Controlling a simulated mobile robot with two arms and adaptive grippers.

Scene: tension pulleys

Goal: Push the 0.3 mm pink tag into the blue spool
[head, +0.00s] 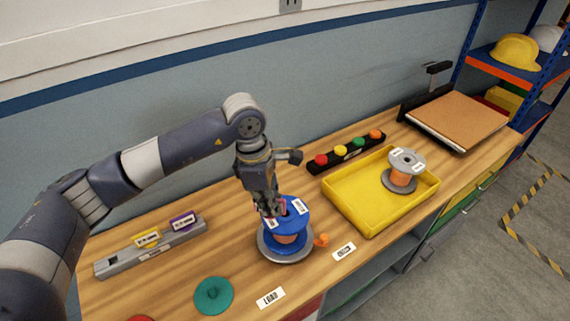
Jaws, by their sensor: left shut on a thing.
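The blue spool (292,218) with copper-coloured winding sits upright on a round grey base (268,250) near the middle of the bench. White labels show on its top flange. My left gripper (272,212) points down at the left part of the spool's top. It is shut on a small pinkish piece, which looks like the pink tag (283,205). The tag is mostly hidden by the fingers, and I cannot read its print or tell how far it sits in the spool. My right gripper is out of view.
A grey rack (120,265) on the left holds a yellow tag (147,238) and a purple tag (182,220). An orange knob (322,240) is beside the base. A yellow tray (352,212) with a grey-topped spool (402,172) and a button strip (322,164) stand to the right.

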